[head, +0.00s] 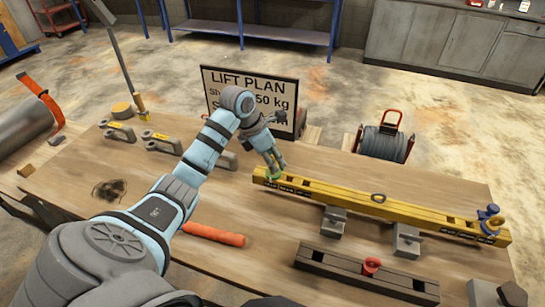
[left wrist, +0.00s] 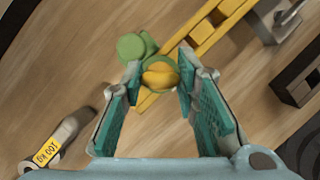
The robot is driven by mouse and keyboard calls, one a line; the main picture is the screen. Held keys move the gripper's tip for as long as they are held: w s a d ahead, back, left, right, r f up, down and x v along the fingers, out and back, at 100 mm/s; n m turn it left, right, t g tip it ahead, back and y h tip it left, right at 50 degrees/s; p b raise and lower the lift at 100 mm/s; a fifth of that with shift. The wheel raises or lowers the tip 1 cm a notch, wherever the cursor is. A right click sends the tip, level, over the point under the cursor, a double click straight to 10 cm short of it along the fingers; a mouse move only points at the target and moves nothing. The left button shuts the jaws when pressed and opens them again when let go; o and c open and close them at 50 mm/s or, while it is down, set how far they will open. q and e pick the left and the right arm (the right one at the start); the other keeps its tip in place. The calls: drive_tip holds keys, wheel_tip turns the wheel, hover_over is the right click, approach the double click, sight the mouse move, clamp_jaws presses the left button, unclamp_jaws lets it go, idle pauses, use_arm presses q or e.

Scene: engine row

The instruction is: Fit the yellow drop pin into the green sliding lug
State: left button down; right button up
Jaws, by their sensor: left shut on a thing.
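The yellow drop pin (left wrist: 160,74) shows in the left wrist view between the fingertips of my left gripper (left wrist: 160,82), which is shut on it. The green sliding lug (left wrist: 132,46) is directly beneath, at the end of the yellow beam (left wrist: 205,32); green shows around the pin. How deep the pin sits in the lug I cannot tell. In the head view my left gripper (head: 277,168) points down at the left end of the yellow beam (head: 345,199), where a bit of the green lug (head: 273,176) shows. The pin is hidden there. My right gripper is not in view.
The beam rests on grey blocks (head: 330,223). A blue lug (head: 489,216) stands at its right end. A dark rail (head: 330,264) with a red piece (head: 371,265) lies in front. Grey shackles (head: 162,142), an orange cylinder (head: 213,235) and a lift plan sign (head: 262,78) are nearby.

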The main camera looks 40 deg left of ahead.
use_arm(q)
drive_tip(key=c, duration=1.2)
unclamp_jaws()
drive_tip(key=shift+f, duration=0.1)
drive_tip(key=v, duration=1.2)
